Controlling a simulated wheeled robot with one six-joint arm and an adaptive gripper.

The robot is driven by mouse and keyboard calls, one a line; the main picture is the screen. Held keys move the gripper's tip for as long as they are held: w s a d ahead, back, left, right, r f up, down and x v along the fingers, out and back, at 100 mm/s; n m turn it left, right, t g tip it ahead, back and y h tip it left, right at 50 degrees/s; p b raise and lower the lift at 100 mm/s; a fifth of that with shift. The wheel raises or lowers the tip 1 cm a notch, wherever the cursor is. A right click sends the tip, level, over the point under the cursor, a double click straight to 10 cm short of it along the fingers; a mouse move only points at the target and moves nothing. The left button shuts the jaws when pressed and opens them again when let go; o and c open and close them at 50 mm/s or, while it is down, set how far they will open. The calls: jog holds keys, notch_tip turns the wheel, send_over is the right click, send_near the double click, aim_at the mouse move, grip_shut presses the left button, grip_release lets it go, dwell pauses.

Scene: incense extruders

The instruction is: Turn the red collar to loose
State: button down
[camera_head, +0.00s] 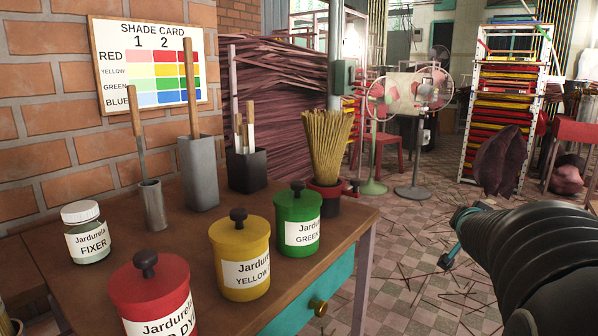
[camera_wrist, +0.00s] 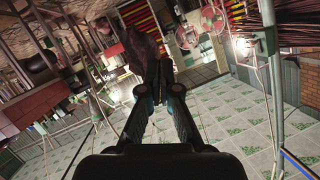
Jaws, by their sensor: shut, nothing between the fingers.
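I cannot make out a red collar or an extruder for certain in either view. My gripper (camera_wrist: 161,88) is shut and empty in the wrist view, its fingertips together. It points out over the tiled floor, clear of the dye table, and touches nothing that I can see. In the head view my dark arm comes in at the lower right, and its fingertips cannot be made out clearly there.
A brown table (camera_head: 200,248) holds a red jar (camera_head: 150,285), a yellow jar (camera_head: 240,255), a green jar (camera_head: 298,222), a fixer jar (camera_head: 86,235) and tool holders. A fan (camera_head: 425,120) and a rack (camera_head: 507,100) stand behind. Tiled floor (camera_head: 400,250) lies open, with scattered sticks.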

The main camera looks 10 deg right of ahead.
jog(key=s+d+f+m+g+y+p, duration=0.1)
jog(key=s+d+f+m+g+y, duration=0.15)
jog(key=f, duration=0.35)
jog(key=s+d+f+m+g+y+p, duration=0.1)
jog(key=d+f+m+g+y, duration=0.1)
jog(key=d+f+m+g, duration=0.3)
jog(key=w+a+r+n+t+y+p, duration=0.15)
jog(key=w+a+r+t+y, duration=0.25)
jog(key=w+a+t+y, duration=0.45)
jog(key=s+a+r+n+y, duration=0.1)
jog(key=a+r+n+y, duration=0.65)
jog(key=r, duration=0.65)
jog(key=w+a+p, duration=0.1)
jog(key=w+a, duration=0.4)
jog(key=a, duration=0.5)
jog(key=shift+w+a+f+t+h, duration=0.2)
jog(key=shift+w+a+t+h, duration=0.15)
jog(key=shift+t+h, duration=0.1)
